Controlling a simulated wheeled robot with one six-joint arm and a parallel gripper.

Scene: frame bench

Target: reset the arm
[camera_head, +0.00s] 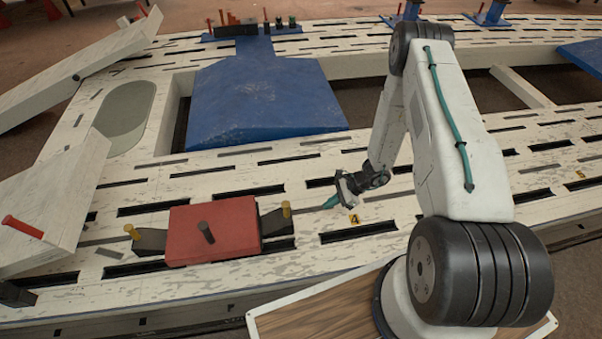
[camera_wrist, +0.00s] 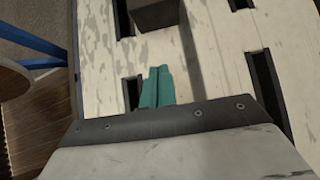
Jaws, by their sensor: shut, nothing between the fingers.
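My gripper (camera_head: 331,202) has teal fingers and hangs low over the slotted white bench (camera_head: 300,183), to the right of a red block. In the wrist view the two teal fingers (camera_wrist: 157,87) lie side by side, closed together with nothing between them. My white arm stands at the right of the head view, bent down toward the bench. I cannot tell whether the fingertips touch the bench surface.
The red block (camera_head: 213,230) sits between dark clamps with yellow knobs. A yellow marker "4" (camera_head: 353,218) lies beside my gripper. A large blue plate (camera_head: 262,97) lies behind. White beams (camera_head: 75,72) rise at the left. A small tool rack (camera_head: 250,29) stands at the back.

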